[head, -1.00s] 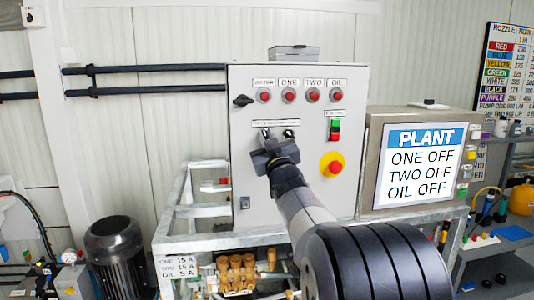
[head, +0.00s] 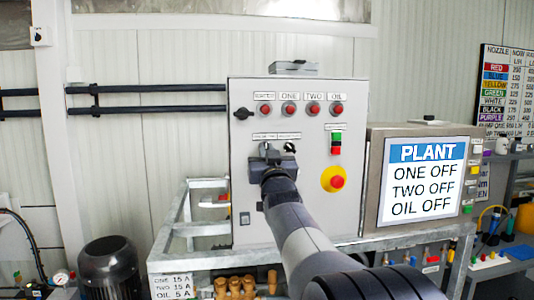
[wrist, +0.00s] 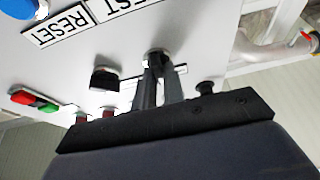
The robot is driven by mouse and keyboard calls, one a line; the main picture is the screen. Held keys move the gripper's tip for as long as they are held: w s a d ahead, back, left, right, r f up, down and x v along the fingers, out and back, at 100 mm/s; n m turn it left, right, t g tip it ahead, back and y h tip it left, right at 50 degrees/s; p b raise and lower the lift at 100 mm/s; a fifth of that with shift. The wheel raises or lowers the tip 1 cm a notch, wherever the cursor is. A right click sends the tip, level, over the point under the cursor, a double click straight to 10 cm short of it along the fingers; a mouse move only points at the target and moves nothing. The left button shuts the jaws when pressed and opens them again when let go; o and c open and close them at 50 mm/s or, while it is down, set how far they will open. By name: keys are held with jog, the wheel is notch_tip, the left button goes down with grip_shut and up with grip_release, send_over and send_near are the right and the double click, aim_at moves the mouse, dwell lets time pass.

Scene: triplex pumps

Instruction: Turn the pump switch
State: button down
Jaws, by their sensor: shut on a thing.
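The grey control panel (head: 245,190) has two dark selector switches side by side in its middle. My gripper (head: 268,152) is at the left one, its jaws shut. In the wrist view, my gripper (wrist: 160,85) has its two narrow fingers closed around that switch knob (wrist: 155,57), which they partly hide. The right switch (head: 290,147) stands free beside it and also shows in the wrist view (wrist: 104,78). The switch labels are too small to read in the head view. The display (head: 423,182) reads PLANT, ONE OFF, TWO OFF, OIL OFF.
A yellow-ringed red stop button (head: 335,180) and a green-red push button (head: 336,142) sit right of my gripper. Red lamps (head: 313,109) line the panel above. A black rotary knob (head: 243,114) is at upper left.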

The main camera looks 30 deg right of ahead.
jog(key=c, duration=1.5)
grip_release()
jog(key=b+v, duration=0.3)
jog(key=v, duration=0.7)
jog(key=shift+s+f, duration=0.2)
jog(key=shift+s, duration=0.15)
jog(key=shift+w+r, duration=0.1)
jog(key=shift+w, duration=0.05)
jog(key=p+x, duration=0.3)
jog(key=x, duration=0.7)
jog(key=shift+w+r, duration=0.15)
jog(key=shift+w, duration=0.1)
jog(key=shift+s, duration=0.1)
